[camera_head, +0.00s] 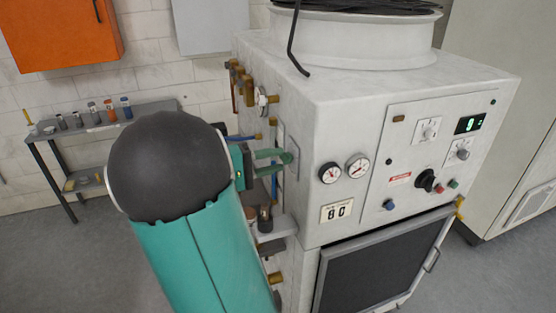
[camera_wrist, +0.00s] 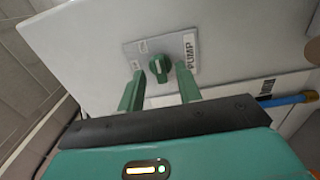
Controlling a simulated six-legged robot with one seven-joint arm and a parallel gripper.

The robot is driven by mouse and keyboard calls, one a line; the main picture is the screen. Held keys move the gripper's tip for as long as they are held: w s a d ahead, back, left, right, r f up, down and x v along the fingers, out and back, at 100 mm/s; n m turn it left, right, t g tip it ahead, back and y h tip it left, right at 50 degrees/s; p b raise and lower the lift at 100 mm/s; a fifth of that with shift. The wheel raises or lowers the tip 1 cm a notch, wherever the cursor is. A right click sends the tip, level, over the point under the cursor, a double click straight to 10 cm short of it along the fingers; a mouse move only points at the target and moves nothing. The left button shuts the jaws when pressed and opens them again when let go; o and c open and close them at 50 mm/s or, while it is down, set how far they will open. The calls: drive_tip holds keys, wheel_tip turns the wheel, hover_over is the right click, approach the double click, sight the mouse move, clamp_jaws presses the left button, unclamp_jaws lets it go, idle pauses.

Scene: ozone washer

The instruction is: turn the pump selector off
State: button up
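The pump selector is a green knob (camera_wrist: 160,67) with a pale pointer mark, on a light plate (camera_wrist: 133,48) on the washer's side. A "PUMP" label (camera_wrist: 190,54) stands beside it; the smaller position labels are too small to read. In the head view the knob (camera_head: 287,158) shows at the ends of my fingers. My gripper (camera_wrist: 159,70) is open, with one green finger on each side of the knob and gaps showing between them. Whether the tips reach around the knob or stop just short is hard to tell. My gripper also shows in the head view (camera_head: 277,156).
The white washer (camera_head: 290,103) has gauges (camera_head: 344,170) and a control panel (camera_head: 437,150) on its front. Brass fittings (camera_head: 262,98) and a blue hose (camera_wrist: 288,100) are near my gripper. A shelf with bottles (camera_head: 92,128) stands at the left wall.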

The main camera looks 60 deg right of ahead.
drive_tip(key=shift+x, duration=0.8)
drive_tip(key=c, duration=0.6)
